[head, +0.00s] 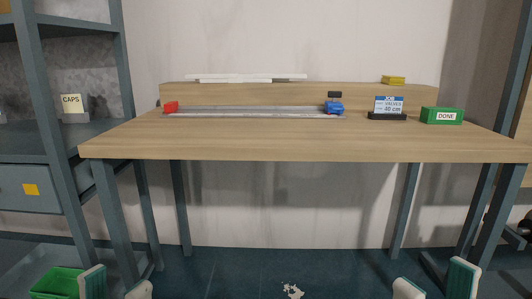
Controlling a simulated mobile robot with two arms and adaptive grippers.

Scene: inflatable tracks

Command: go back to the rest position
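My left gripper (117,286) shows only its fingertips at the bottom left edge of the head view. They stand apart with nothing visible between them. My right gripper (434,286) shows its fingertips at the bottom right edge, also apart with nothing visible between them. Both grippers appear low, in front of the wooden workbench (300,147) and clear of its top. The rest of both grippers and the arms is out of the picture.
On the bench lie a metal rail with a red end (171,107) and a blue end (334,108), a valves sign (389,106) and a green DONE box (442,116). A grey shelf (55,130) stands left, a green bin (57,283) below it. The bench's front is clear.

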